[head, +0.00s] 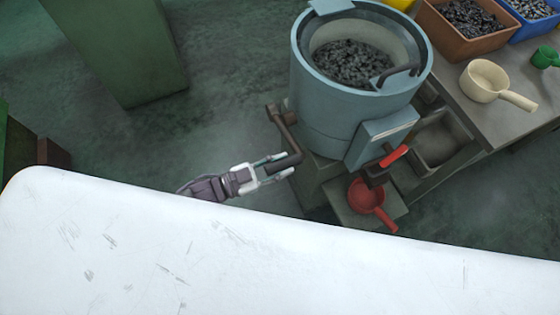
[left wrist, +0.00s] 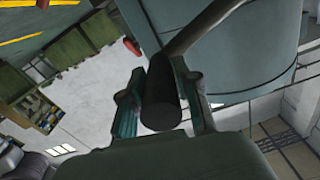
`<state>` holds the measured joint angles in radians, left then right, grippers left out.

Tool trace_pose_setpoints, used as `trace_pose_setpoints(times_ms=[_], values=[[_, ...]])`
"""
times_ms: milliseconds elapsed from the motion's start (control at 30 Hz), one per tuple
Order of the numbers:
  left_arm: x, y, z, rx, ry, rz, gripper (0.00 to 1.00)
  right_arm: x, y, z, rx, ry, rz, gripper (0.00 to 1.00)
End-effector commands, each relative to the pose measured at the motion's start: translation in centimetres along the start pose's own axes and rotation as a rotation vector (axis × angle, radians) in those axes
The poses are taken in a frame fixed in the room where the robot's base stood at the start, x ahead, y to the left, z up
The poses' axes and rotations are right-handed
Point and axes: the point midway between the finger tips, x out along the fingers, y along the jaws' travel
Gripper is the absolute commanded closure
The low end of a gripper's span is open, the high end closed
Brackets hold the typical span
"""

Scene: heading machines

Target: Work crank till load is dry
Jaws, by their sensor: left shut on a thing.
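A blue-grey drum machine (head: 335,120) stands at upper centre in the head view, its top open. A load of dark small metal parts (head: 352,62) lies inside it. A brown crank (head: 281,122) sticks out from the drum's left side, its grip pointing right and low. My left gripper (head: 280,166) is shut on the crank's grip. In the left wrist view the dark round grip (left wrist: 161,95) sits between the two fingers, with the drum wall (left wrist: 240,50) behind. Whether the load is wet or dry cannot be told. My right gripper is not in view.
A red-handled lever (head: 393,156) is on the drum's front, above a red scoop (head: 367,196). A bench at right holds a cream scoop (head: 484,80), a brown bin (head: 464,28) and a blue bin (head: 532,14). A green cabinet (head: 118,45) stands at upper left.

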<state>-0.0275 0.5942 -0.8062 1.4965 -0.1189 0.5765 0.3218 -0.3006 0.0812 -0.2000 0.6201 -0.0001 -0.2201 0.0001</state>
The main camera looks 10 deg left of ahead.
Motion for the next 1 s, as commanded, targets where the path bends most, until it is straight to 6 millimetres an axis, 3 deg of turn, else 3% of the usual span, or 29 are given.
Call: trace_pose_setpoints(times_ms=[367, 400, 500, 833, 1000], values=[[-0.1, 0.3, 0.2, -0.007, -0.004, 0.003, 1.00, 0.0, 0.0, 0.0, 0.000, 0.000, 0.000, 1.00], [-0.1, 0.3, 0.2, -0.007, -0.004, 0.003, 0.63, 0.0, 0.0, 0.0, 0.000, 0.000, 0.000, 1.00], [-0.1, 0.2, 0.2, -0.006, -0.003, 0.002, 0.46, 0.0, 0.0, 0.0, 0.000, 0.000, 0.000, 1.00], [-0.2, 0.1, 0.1, -0.003, -0.002, 0.001, 0.44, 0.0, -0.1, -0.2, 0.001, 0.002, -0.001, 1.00], [-2.1, 0.1, 0.2, -0.004, -0.006, 0.000, 0.44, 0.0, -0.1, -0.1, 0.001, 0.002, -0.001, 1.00]])
